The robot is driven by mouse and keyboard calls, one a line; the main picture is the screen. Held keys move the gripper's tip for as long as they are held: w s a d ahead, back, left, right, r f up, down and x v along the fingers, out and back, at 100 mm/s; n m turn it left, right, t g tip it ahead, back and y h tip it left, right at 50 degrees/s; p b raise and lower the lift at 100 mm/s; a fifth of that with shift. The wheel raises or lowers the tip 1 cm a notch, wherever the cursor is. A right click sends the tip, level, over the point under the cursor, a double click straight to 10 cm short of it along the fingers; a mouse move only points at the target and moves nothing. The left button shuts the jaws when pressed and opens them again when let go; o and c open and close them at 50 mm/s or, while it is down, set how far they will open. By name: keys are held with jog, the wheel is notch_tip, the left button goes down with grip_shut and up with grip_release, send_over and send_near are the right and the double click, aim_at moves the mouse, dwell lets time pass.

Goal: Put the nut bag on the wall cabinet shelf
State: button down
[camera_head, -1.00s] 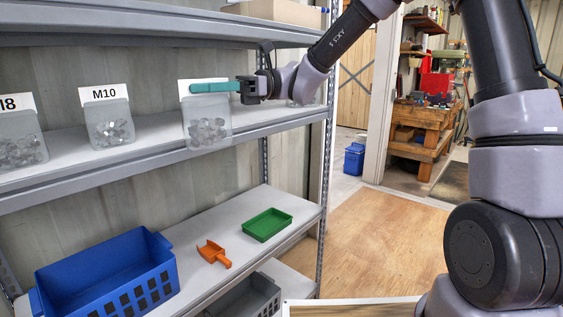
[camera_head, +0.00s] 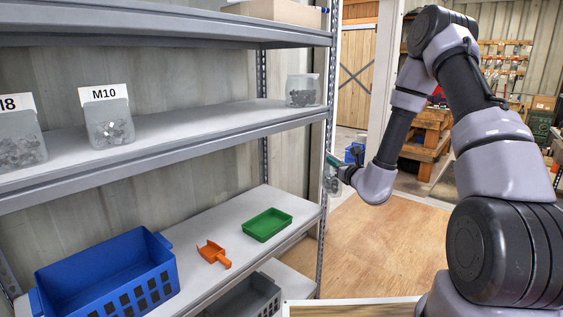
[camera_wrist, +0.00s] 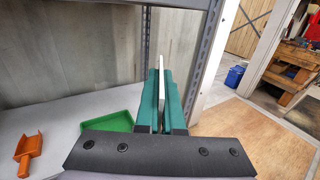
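A clear nut bag (camera_head: 332,184) hangs from my gripper (camera_head: 334,160) just beyond the right front post of the shelving in the head view. In the wrist view the teal fingers of my gripper (camera_wrist: 161,80) are closed on a thin white label card (camera_wrist: 162,72), seen edge-on. The bag's body is hidden below the fingers there. In the head view it is small and partly blended with the post, and its label cannot be read. I cannot pick out a wall cabinet shelf for certain in either view.
The rack's middle shelf (camera_head: 190,130) holds an M10 bag (camera_head: 108,122), an M8 bag (camera_head: 20,138) and another bag (camera_head: 302,90). A blue crate (camera_head: 108,275), orange scoop (camera_head: 213,253) and green tray (camera_head: 267,224) are below. Wooden floor (camera_head: 375,240) at right is open.

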jog(key=s+d+f+m+t+h, duration=0.1)
jog(key=d+f+m+h, duration=0.35)
jog(key=d+f, duration=0.4)
jog(key=s+d+r+h, duration=0.1)
jog(key=s+d+r, duration=0.1)
jog(key=s+r, duration=0.2)
jog(key=shift+s+n, duration=0.35)
jog(key=shift+s, duration=0.4)
